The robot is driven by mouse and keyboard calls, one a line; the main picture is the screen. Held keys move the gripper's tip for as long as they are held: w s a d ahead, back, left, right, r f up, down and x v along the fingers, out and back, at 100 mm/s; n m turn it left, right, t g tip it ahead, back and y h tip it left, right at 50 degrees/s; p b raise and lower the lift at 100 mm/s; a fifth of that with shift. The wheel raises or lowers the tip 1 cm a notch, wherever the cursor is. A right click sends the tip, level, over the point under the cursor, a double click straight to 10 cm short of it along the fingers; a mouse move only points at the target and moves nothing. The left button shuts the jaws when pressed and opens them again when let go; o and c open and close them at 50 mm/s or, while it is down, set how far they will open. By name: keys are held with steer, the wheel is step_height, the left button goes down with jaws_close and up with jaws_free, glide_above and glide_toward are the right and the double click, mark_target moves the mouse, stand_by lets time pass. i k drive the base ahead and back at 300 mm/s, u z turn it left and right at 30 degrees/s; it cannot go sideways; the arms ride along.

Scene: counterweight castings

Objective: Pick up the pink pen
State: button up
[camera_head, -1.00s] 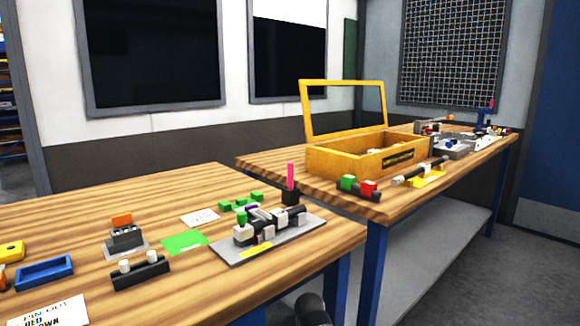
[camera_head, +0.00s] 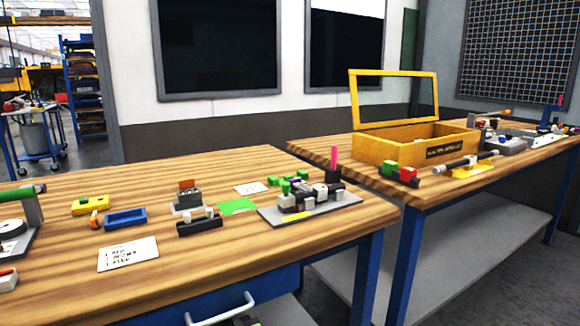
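A pink pen (camera_head: 333,154) stands upright in a small black holder (camera_head: 332,175). The holder is near the far right corner of the near wooden table (camera_head: 285,262), just behind a grey plate (camera_head: 290,215) that carries a black and white assembly. The upper part of the pen shows; its lower end is hidden in the holder. My gripper is not in view, and nothing is seen touching the pen.
A second table carries an open yellow box (camera_head: 395,150) with a raised framed lid, and small parts. A gap separates the tables. Green blocks (camera_head: 287,182), a green card (camera_head: 237,206) and a blue tray (camera_head: 125,218) lie on the near table. Its front right is clear.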

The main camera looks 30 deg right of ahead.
mark_target(334, 155)
steer(key=u, duration=0.4)
steer(key=k, duration=0.2)
steer(key=u, duration=1.65)
steer(key=k, duration=2.2)
steer(key=z, duration=0.85)
steer(key=i, duration=1)
